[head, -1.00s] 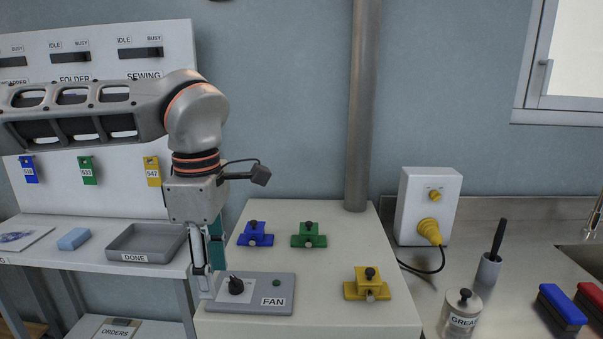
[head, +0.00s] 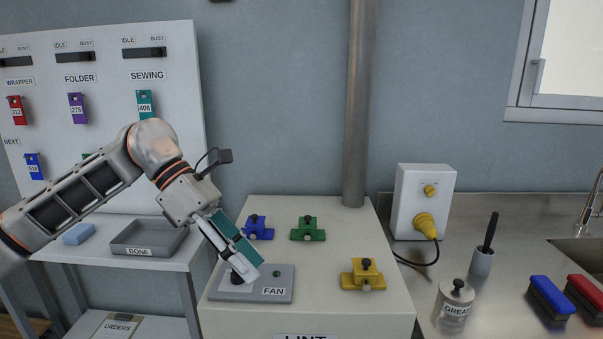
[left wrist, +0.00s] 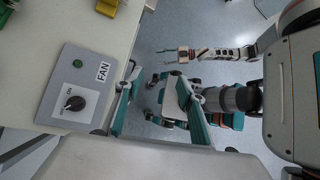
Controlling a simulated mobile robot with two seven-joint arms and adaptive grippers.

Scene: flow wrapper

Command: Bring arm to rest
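My left arm comes in from the left in the head view, bent at the wrist. Its gripper (head: 250,262) slants down to the right in front of the grey fan panel (head: 270,294) and covers part of it. In the left wrist view the teal fingers stand apart with nothing between them (left wrist: 157,105). The fan panel, with its black knob (left wrist: 75,103) and green button, lies left of the fingers there, apart from them. My right gripper (left wrist: 174,55) shows small in the left wrist view, fingers spread and empty, over the floor.
The white cabinet (head: 335,315) carries blue, green and yellow clamp-like blocks. A grey DONE tray (head: 150,250) sits on the left table below the tag board (head: 100,60). A vertical pipe (head: 357,100) stands behind. At right are a plug box (head: 405,205) and a grease jar (head: 456,300).

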